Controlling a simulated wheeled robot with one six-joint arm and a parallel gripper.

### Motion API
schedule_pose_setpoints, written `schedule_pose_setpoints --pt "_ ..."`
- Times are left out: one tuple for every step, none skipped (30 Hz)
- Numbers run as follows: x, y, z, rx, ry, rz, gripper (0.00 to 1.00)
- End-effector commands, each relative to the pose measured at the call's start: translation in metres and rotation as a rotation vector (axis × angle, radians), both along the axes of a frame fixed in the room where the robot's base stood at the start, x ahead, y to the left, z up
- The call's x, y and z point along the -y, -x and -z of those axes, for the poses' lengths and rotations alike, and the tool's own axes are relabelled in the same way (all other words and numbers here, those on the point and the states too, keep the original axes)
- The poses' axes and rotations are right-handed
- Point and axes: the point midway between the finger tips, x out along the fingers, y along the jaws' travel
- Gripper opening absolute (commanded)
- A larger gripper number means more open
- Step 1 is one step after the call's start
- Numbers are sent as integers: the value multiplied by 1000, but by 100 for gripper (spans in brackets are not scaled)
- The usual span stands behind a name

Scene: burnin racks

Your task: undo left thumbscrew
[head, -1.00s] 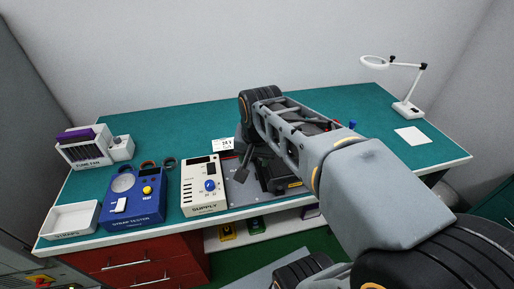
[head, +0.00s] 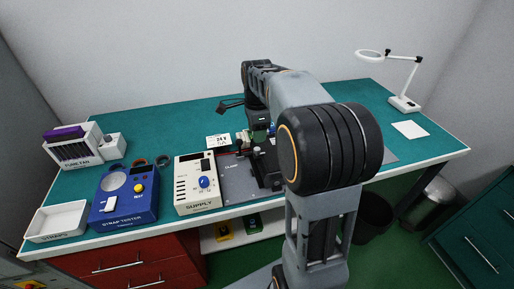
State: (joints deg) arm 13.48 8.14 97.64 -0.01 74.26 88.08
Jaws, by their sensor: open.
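A grey plate (head: 236,186) with a printed label lies on the bench, right of the supply box. A black fixture (head: 265,168) stands on it, partly hidden behind my arm. A small dark upright part (head: 239,148) shows at the fixture's left side. It is too small to tell whether it is the left thumbscrew. My gripper (head: 228,104) is open and looks empty. It is raised beyond the fixture, towards the back of the bench, with its dark fingers pointing left, apart from the fixture.
A white supply box (head: 196,170) and a blue strap tester (head: 118,207) stand left of the plate. A magnifier lamp (head: 404,103) stands at the right. The back-left bench is clear.

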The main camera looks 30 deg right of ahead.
Motion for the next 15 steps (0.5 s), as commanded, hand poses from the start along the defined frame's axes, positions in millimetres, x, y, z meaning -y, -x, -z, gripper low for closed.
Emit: schedule_pose_setpoints --pt "0 1 11 -4 -1 -1 48" --pt "0 1 16 -4 -1 -1 48" --pt "0 1 24 -4 -1 -1 48" --pt "0 1 28 -4 -1 -1 48" --pt "0 0 33 -3 -1 -1 48" --pt "0 1 39 -3 -1 -1 48" --pt "0 1 42 -2 0 -1 48" --pt "0 1 46 -2 0 -1 48" --pt "0 0 50 -2 0 -2 48" --pt "0 0 53 -1 0 -2 48" --pt "0 0 56 -2 0 -2 48" --pt "0 0 59 -2 0 -2 48" --pt "0 0 61 -1 0 -2 48" --pt "0 0 63 0 0 -2 48" --pt "0 0 65 0 0 -2 48"
